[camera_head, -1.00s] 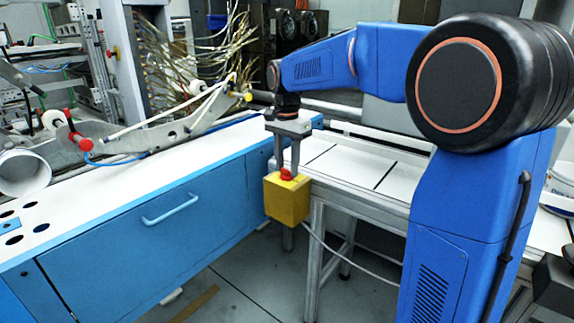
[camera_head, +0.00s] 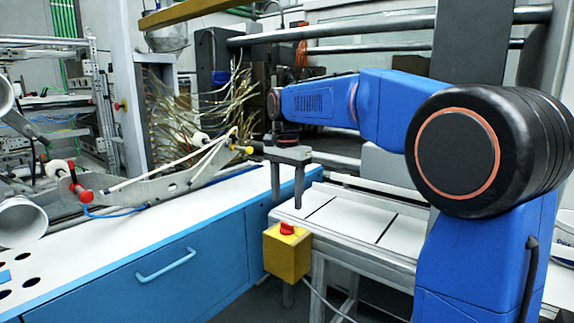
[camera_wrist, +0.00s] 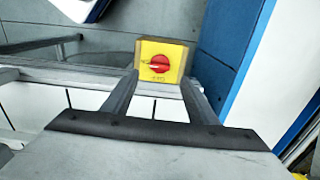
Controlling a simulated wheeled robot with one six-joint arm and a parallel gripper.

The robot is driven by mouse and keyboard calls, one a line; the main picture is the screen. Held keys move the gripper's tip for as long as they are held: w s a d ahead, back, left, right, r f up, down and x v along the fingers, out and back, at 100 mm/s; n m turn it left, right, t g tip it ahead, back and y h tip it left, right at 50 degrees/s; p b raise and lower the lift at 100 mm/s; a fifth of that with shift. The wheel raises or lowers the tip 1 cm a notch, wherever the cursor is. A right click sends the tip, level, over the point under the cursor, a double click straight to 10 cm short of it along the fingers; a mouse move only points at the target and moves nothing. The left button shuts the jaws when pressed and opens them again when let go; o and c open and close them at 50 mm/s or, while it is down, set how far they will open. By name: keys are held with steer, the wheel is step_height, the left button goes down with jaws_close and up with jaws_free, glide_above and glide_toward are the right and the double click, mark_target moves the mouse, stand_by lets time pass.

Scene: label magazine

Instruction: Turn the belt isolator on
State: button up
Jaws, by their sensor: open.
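The belt isolator is a yellow box (camera_head: 287,255) with a red rotary knob (camera_head: 287,229) on top, at the near left corner of the white-topped bench. My gripper (camera_head: 287,204) points down above the knob, its two fingers apart and empty, with a small gap between fingertips and knob. In the wrist view the yellow face (camera_wrist: 177,48) and red knob (camera_wrist: 160,63) show just beyond and between the open fingers (camera_wrist: 160,85). Small markings around the knob are too blurred to read, and I cannot tell which position it is set to.
A grey cable (camera_head: 325,303) runs from the box down to the right. The white bench (camera_head: 345,225) lies behind it. A blue cabinet (camera_head: 215,265) with a white top stands at the left. The air around the knob is clear.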

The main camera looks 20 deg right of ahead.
step_height(320, 180, up, 10)
stand_by(0.4)
